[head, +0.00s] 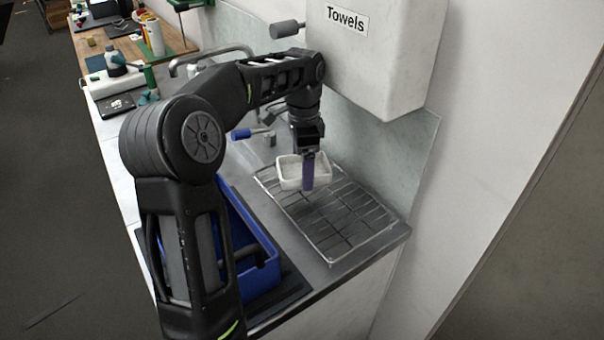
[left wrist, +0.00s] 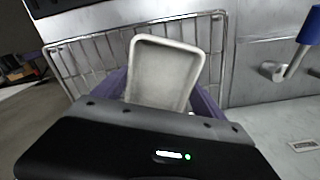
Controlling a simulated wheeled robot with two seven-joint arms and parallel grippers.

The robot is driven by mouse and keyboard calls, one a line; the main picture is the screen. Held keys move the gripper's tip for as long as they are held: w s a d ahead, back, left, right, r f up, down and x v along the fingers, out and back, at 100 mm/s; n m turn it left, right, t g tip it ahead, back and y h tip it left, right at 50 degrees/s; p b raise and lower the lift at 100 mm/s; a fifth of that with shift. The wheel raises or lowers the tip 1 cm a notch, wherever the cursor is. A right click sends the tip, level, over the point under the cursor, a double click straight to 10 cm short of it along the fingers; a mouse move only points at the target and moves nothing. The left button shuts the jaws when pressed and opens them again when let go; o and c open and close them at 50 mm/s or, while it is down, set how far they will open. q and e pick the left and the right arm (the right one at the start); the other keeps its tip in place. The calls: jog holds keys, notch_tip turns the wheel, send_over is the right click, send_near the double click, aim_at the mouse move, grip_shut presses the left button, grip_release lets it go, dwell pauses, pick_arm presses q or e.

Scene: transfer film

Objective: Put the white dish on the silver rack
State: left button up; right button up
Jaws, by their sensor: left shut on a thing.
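The white dish (head: 290,172) is a small rectangular tray with raised walls. My left gripper (head: 308,178) is shut on it, with one purple finger showing in front of its near wall. The dish is over the far left part of the silver rack (head: 340,222); I cannot tell whether it touches the wires. In the left wrist view the dish (left wrist: 163,75) sits between the purple fingers, with the wire rack (left wrist: 95,60) behind it. My right gripper is in neither view.
A blue bin (head: 262,275) stands on a dark mat left of the rack. A towel dispenser (head: 375,60) hangs on the wall above the rack. A blue-handled tap (head: 242,134) is left of the gripper. Most of the rack is bare.

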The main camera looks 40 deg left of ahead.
pick_arm(q)
jog(key=shift+w+a+f+p, duration=0.1)
jog(key=shift+a+f+p, duration=0.1)
jog(key=shift+f, duration=0.7)
jog(key=shift+a+f+p, duration=0.1)
jog(key=shift+f+p, duration=0.05)
jog(key=shift+f, duration=0.75)
jog(key=shift+f, duration=0.15)
jog(key=o, duration=1.3)
jog(key=shift+o, duration=0.2)
jog(key=shift+r, duration=3.95)
